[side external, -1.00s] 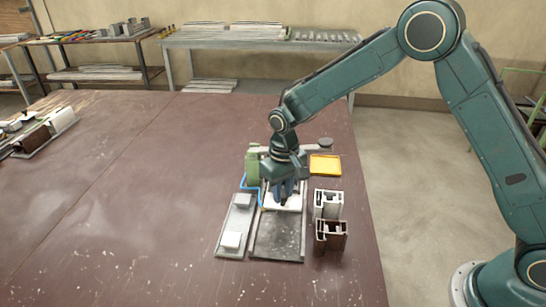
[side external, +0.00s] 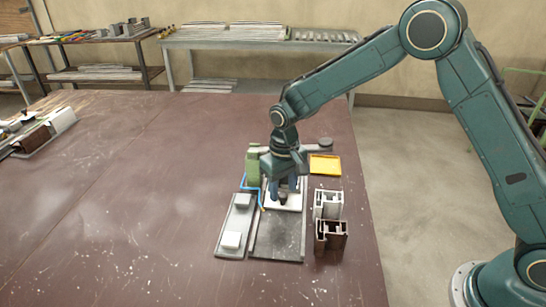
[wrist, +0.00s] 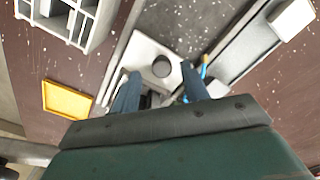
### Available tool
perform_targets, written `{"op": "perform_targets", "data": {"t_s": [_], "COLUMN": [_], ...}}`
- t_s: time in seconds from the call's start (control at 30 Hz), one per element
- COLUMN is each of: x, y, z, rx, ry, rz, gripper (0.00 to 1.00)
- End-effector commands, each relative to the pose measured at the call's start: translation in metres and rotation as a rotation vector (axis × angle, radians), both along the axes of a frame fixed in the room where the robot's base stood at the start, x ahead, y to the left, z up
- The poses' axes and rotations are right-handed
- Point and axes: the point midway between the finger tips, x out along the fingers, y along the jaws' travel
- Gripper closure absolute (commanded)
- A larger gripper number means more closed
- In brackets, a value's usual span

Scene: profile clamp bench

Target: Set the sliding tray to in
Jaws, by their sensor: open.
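The sliding tray (side external: 295,202) is a pale plate at the far part of a dark flat bed (side external: 278,238), and it carries a round black knob (side external: 283,198). In the wrist view the pale tray (wrist: 143,52) and its black knob (wrist: 161,67) show just ahead of my fingers. My gripper (side external: 283,187) is over the tray, pointing down. Its two blue-grey fingers (wrist: 160,78) are apart, one to each side of the knob in the picture. I cannot tell whether they touch it. The fingers hide part of the tray's far side.
A green clamp post (side external: 252,166) stands left of my gripper, with a blue hose beside it. A grey strip with two blocks (side external: 235,228) lies left of the bed. White and brown profiles (side external: 329,222) stand right. A yellow tray (side external: 325,164) lies behind them.

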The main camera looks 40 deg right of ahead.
Motion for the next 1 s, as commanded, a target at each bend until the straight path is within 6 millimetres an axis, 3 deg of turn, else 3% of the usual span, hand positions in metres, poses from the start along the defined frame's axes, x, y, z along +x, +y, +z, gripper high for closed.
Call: {"op": "perform_targets", "data": {"t_s": [0.27,0.7,1.0], "x": [0.001,0.001,0.001], "y": [0.000,0.000,-0.001], "z": [0.033,0.106,0.131], "rx": [0.001,0.001,0.000], "ry": [-0.005,-0.007,-0.005], "rz": [0.000,-0.002,-0.002], "gripper": [0.55,0.55,0.55]}}
